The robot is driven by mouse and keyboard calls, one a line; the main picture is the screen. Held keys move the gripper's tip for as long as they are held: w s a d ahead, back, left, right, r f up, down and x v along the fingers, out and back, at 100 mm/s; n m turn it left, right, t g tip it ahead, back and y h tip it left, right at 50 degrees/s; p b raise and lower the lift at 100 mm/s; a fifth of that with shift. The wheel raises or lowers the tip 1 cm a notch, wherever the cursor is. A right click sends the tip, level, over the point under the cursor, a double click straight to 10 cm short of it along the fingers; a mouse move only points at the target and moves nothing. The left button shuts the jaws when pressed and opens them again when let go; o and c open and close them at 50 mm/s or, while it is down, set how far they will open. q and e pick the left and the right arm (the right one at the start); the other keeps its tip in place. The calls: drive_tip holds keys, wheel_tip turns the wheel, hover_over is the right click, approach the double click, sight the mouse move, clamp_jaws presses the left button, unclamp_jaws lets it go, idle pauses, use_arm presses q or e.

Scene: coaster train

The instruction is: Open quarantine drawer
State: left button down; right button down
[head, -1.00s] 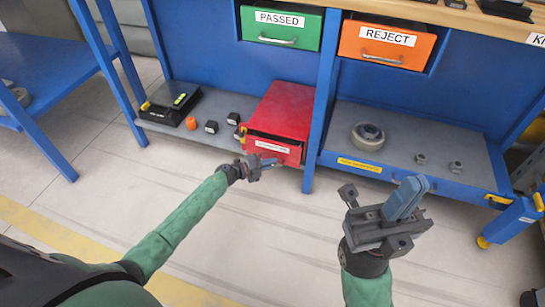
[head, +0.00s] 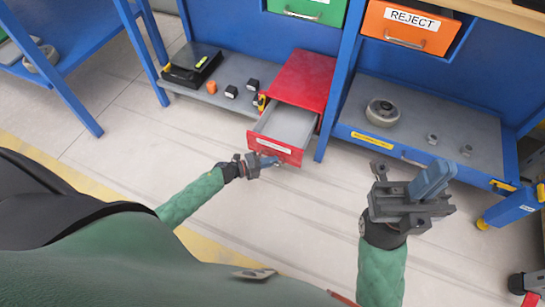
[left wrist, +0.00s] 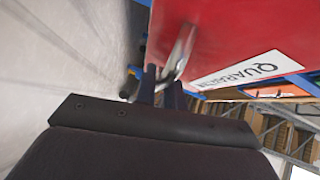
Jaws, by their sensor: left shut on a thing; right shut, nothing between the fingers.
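The red quarantine drawer (head: 277,146) sticks out of its red cabinet (head: 304,78) on the lower shelf; its grey inside shows and looks empty. In the left wrist view the red drawer front (left wrist: 225,35) carries a white label (left wrist: 250,70) reading "QUARAN…", partly cut off. My left gripper (head: 262,163) is at the drawer front, and in the left wrist view its fingers (left wrist: 160,85) are shut on the metal drawer handle (left wrist: 180,52). My right gripper (head: 428,185) is shut and empty, held in front of the right-hand shelf, away from the drawer.
A blue post (head: 338,90) stands right beside the red cabinet. A black device (head: 192,66), an orange piece (head: 211,87) and dark blocks (head: 231,91) lie left of it. The right shelf holds a round metal part (head: 382,111). The floor before the drawer is clear.

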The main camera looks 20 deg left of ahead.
use_arm(q)
drive_tip(key=c, duration=1.8)
unclamp_jaws()
drive_tip(key=shift+o, duration=0.2)
drive_tip(key=shift+a, duration=0.1)
drive_tip(key=p+v, duration=0.1)
drive_tip(key=v, duration=0.6)
drive_tip(key=shift+s+a, duration=0.25)
drive_tip(key=shift+s, duration=0.05)
drive_tip(key=shift+d, duration=0.1)
